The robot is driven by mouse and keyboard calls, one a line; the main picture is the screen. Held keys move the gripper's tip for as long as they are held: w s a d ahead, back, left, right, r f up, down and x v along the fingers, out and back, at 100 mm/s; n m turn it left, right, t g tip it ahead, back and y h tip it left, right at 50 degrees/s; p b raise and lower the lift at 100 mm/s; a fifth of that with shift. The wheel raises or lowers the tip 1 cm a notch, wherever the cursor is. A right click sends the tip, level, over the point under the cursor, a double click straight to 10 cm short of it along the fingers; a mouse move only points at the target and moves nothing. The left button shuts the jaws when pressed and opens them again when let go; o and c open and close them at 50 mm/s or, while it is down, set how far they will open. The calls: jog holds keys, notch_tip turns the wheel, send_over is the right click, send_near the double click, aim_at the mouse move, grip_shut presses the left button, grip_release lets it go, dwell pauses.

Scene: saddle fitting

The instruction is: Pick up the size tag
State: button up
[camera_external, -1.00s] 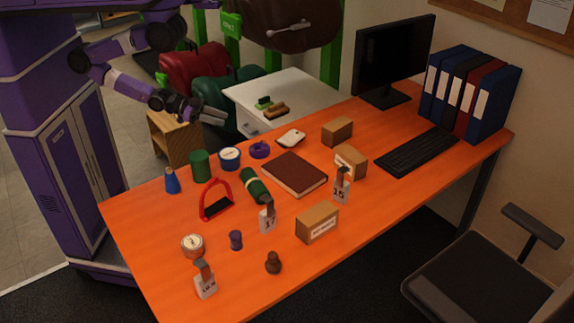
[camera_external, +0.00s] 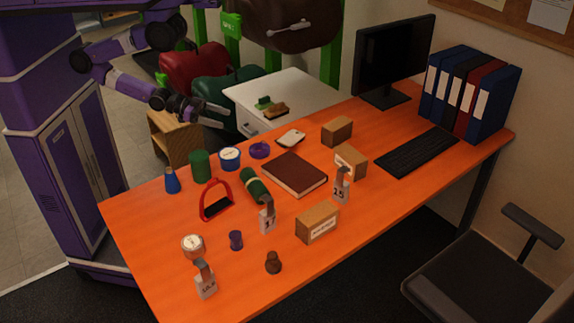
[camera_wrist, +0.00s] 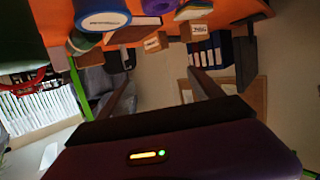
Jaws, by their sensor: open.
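Three grey-and-white size tags stand on the orange table in the external view. One tag (camera_external: 206,284) is near the front left edge, one marked 17 (camera_external: 268,219) is near the middle, and one (camera_external: 341,189) is further right by a cardboard box. The small print on the tags is hard to read. My gripper (camera_external: 225,115) is open and empty, beyond the table's far left edge and well away from all three tags. Its two fingers also show in the wrist view (camera_wrist: 165,85) with nothing between them. I cannot make out a tag there.
A red stirrup (camera_external: 215,199), green cylinder (camera_external: 200,167), blue cone (camera_external: 172,181), blue-rimmed roll (camera_external: 230,158) and dark green roll (camera_external: 254,185) stand on the table's left half. A brown book (camera_external: 294,174) lies mid-table. Cardboard boxes (camera_external: 317,222), monitor (camera_external: 394,58) and binders (camera_external: 470,92) are rightward.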

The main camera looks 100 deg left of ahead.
jog(key=w+d+r+m+t+h, duration=0.1)
jog(key=w+d+r+h, duration=0.1)
jog(key=w+d+r, duration=0.15)
jog(key=m+g+h+p, duration=0.4)
jog(key=m+h+p, duration=0.1)
jog(key=m+h, duration=0.25)
send_over(270, 214)
jog(key=s+a, duration=0.3)
jog(key=s, duration=0.2)
notch_tip(270, 214, down, 5)
jog(key=shift+n+g+y, duration=0.5)
jog(key=shift+n+y, duration=0.05)
jog(key=shift+y, duration=0.1)
jog(key=f, duration=0.4)
jog(key=shift+w+a+f, duration=0.25)
jog(key=shift+f, duration=0.05)
jog(key=shift+a+f+p+x, duration=0.1)
jog(key=shift+f+p+x, duration=0.1)
jog(key=shift+x, duration=1.1)
jog(key=shift+a+f+p+x, duration=0.15)
jog(key=shift+f+x, duration=0.05)
jog(key=shift+x, duration=1.05)
jog(key=shift+a+f+p+x, duration=0.1)
jog(key=shift+f+p+x, duration=0.1)
jog(key=shift+x, duration=1.1)
